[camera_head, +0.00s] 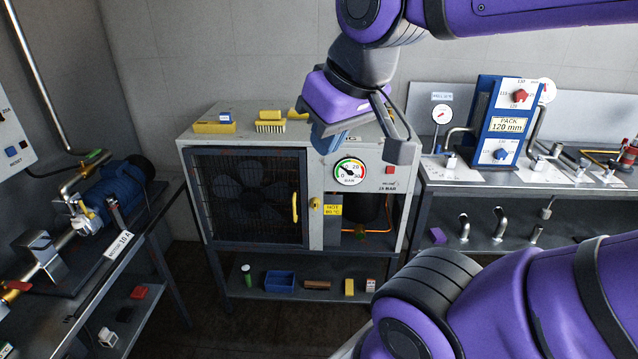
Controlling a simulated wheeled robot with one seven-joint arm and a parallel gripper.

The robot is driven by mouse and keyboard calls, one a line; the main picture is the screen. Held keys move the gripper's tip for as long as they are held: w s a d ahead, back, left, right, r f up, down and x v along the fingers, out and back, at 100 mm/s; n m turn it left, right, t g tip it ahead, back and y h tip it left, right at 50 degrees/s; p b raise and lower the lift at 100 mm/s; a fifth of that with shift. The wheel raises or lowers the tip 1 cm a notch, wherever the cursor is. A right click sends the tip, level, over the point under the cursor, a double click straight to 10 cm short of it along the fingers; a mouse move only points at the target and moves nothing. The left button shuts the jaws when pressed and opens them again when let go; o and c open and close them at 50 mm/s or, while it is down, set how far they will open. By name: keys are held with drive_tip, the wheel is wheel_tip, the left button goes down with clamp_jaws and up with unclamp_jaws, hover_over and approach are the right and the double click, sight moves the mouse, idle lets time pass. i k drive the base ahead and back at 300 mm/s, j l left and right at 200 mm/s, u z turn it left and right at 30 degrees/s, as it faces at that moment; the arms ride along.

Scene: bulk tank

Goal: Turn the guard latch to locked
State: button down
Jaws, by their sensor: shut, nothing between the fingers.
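The guard door (248,197) is a dark framed mesh panel on the left of the grey cabinet's front and looks closed. It has a yellow vertical handle (295,207) near its right edge. A small yellow latch (315,204) sits just right of the door frame. Its exact angle is too small to tell. My gripper (402,151) is shut and empty, above and to the right of the latch, apart from it, in front of the cabinet's upper right part.
A gauge (350,171) and a yellow label (333,210) are near the latch. Yellow brushes (270,126) lie on the cabinet top. A shelf below holds a blue bin (280,282). Benches with a pump (110,190) and a blue panel (503,118) flank the cabinet.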

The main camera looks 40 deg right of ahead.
sight(315, 201)
drive_tip(key=j+z, duration=0.15)
drive_tip(key=z, duration=0.35)
drive_tip(key=k+z, duration=0.15)
drive_tip(key=z, duration=0.35)
